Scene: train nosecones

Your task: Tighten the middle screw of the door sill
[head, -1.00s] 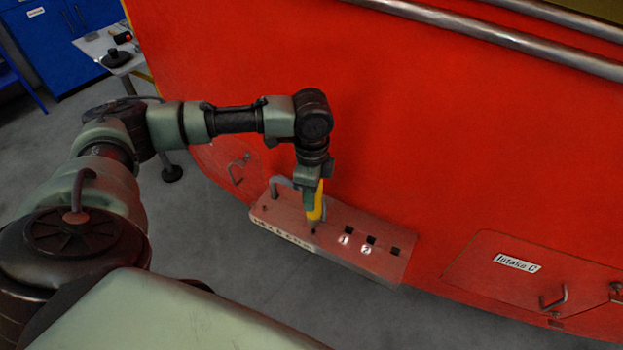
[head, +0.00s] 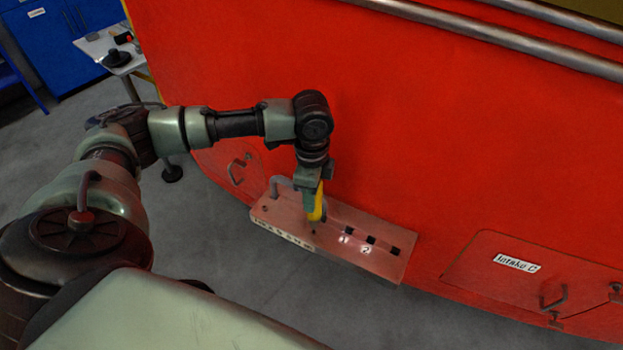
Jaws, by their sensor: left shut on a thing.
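The door sill (head: 375,262) is a reddish step plate on the lower side of the red nosecone. It has a grey handle at its left end, square dark holes and small white number labels. My left gripper (head: 314,192) points down over the middle of the sill and is shut on a yellow screwdriver-like tool (head: 316,206). The tool stands nearly upright. Its tip is at or just above a small dark screw (head: 313,232) on the sill; I cannot tell whether they touch. Another small screw (head: 265,209) shows near the sill's left end. My right gripper is not in view.
The red nosecone (head: 450,150) rises as a wall close behind the sill. A hatch labelled Intake C (head: 515,265) with a handle is at the right. A work table (head: 105,45) and a blue cabinet (head: 50,40) stand at the back left. Grey floor lies clear in front.

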